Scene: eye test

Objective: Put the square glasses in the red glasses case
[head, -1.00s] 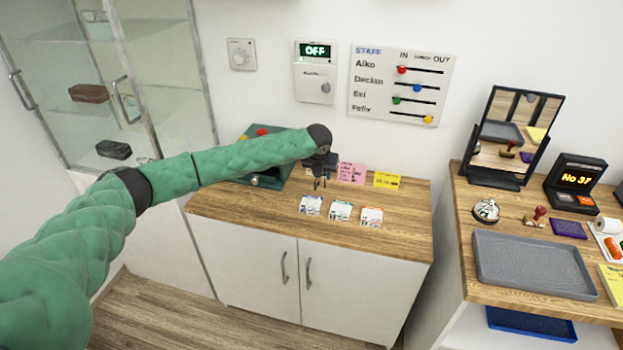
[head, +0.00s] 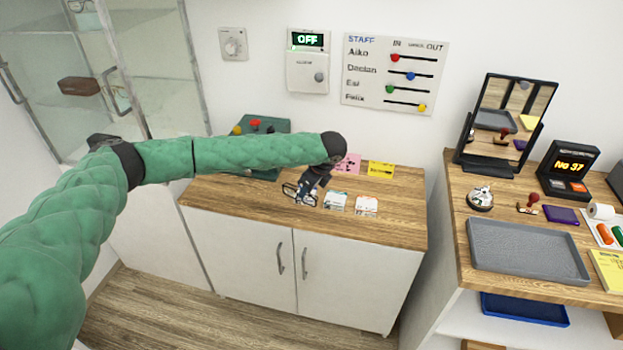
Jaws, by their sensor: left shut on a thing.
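My left gripper (head: 311,189) is low over the wooden top of the white cabinet. It is shut on a pair of thin dark-framed glasses (head: 290,190), which hang at its left side; the lenses look squarish but are small in the picture. Cards lie just under and beside them, and I cannot tell whether the glasses touch the top. A brownish-red case (head: 78,86) sits on a shelf of the glass cabinet at the left and appears closed. No brighter red case shows. My right gripper is not in view.
The glass cabinet (head: 165,60) has more glasses (head: 76,6) on its upper shelf. A green box (head: 266,127) with coloured buttons stands behind my forearm. White cards (head: 366,205) lie on the wooden top (head: 400,225). A grey tray (head: 525,250) and a mirror (head: 510,105) are on the right desk.

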